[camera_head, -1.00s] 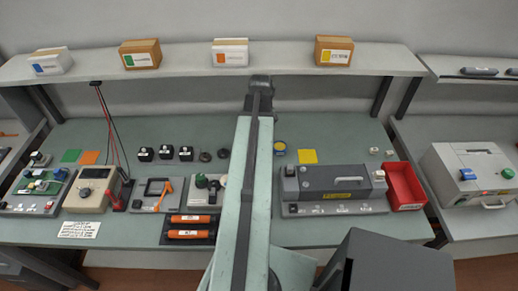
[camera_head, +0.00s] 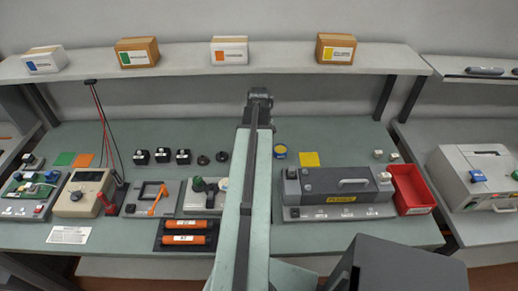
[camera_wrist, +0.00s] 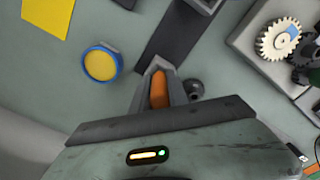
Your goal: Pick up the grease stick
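In the wrist view a short orange stick (camera_wrist: 159,92), which fits the grease stick, shows between the grey fingers of my gripper (camera_wrist: 160,80). The fingers lie close on both sides of it. I cannot tell whether they grip it or only stand around it. In the head view the end of my arm reaches over the back of the bench, and my own arm hides the stick and the fingertips.
A blue-rimmed yellow disc (camera_wrist: 101,64) lies left of the fingers and a small dark round part (camera_wrist: 195,89) close to their right. A yellow sheet (camera_head: 309,159), a grey machine (camera_head: 338,187) and a red bin (camera_head: 410,190) are on the bench. A shelf (camera_head: 190,65) runs behind.

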